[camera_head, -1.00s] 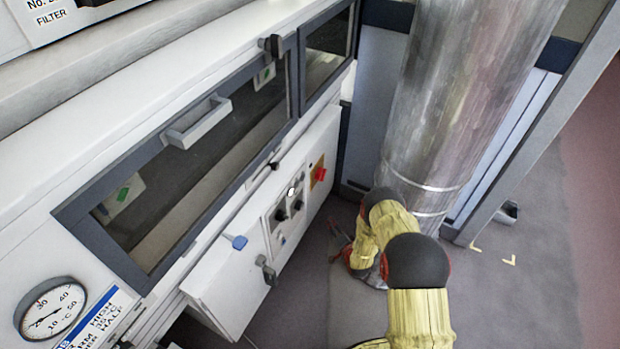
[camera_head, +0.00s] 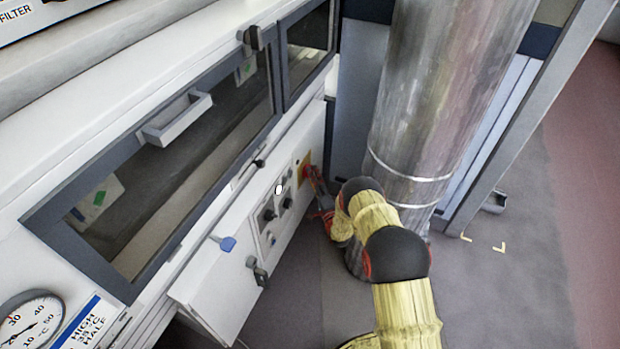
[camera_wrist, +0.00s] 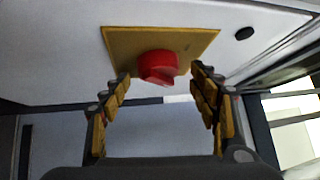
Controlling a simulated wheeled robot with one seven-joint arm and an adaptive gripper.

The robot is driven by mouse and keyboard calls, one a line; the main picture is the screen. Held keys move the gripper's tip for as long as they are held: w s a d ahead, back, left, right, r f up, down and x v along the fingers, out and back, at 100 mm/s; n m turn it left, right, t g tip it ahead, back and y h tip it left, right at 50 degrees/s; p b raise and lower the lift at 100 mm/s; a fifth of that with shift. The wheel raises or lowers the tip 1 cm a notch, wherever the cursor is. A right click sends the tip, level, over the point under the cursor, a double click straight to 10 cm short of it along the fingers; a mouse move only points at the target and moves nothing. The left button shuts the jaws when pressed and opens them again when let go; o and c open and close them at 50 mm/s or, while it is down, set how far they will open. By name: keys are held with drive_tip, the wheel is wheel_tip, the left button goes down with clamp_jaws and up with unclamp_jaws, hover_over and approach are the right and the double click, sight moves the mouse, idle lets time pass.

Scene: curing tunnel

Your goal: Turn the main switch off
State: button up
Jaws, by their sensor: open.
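The main switch is a red knob (camera_wrist: 158,66) on a yellow plate (camera_wrist: 195,42), on the white cabinet front. It shows in the middle of the wrist view, between and just beyond my fingertips. In the head view the yellow plate (camera_head: 302,161) shows at the far end of the control panel, with the knob mostly hidden by my gripper. My gripper (camera_wrist: 160,80) is open, one finger to each side of the knob. No contact with the knob can be made out. In the head view my gripper (camera_head: 314,180) reaches the plate from the right.
A large metal duct (camera_head: 437,90) stands close behind my arm. Windowed doors with a white handle (camera_head: 176,119) lie above the panel. Grey floor (camera_head: 490,290) is clear to the right.

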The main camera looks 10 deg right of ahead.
drive_tip(key=shift+w+a+r, duration=0.1)
drive_tip(key=shift+w+r, duration=0.05)
drive_tip(key=shift+w, duration=0.4)
drive_tip(key=c, duration=0.4)
drive_tip(key=c, duration=0.7)
drive_tip(key=shift+c, duration=0.4)
